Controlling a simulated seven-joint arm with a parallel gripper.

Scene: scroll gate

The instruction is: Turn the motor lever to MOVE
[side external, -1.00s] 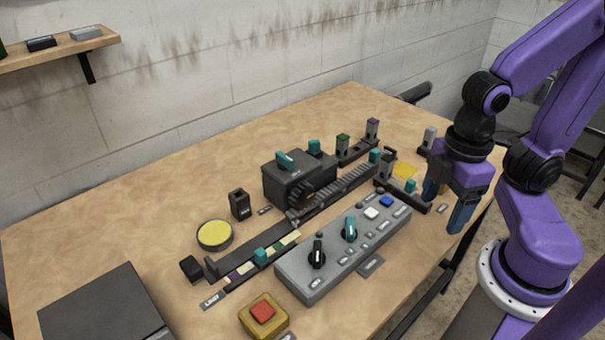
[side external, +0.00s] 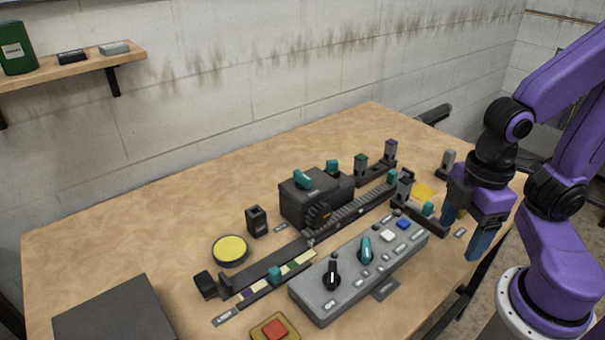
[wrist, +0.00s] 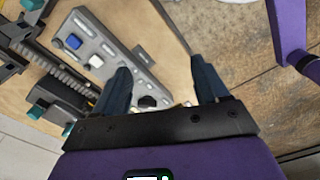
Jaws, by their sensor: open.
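A black motor-like box (side external: 322,209) with a toothed wheel stands mid-table in the side view, with a teal lever (side external: 302,179) on top. A grey control panel (side external: 345,290) in front carries a black knob (side external: 331,273) and a teal knob (side external: 366,249). The labels are too small to read, so I cannot tell which is the motor lever. My gripper (side external: 460,237) is open and empty, pointing down beyond the panel's right end, apart from these levers. In the wrist view, my gripper (wrist: 160,65) has its fingers spread, with the panel (wrist: 90,30) to the left.
A toothed rack (side external: 355,212) runs beside the box, with small posts (side external: 390,151) behind it. A yellow round button (side external: 230,250) and a red button (side external: 275,329) lie left of the panel. A wall shelf (side external: 75,73) hangs at upper left.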

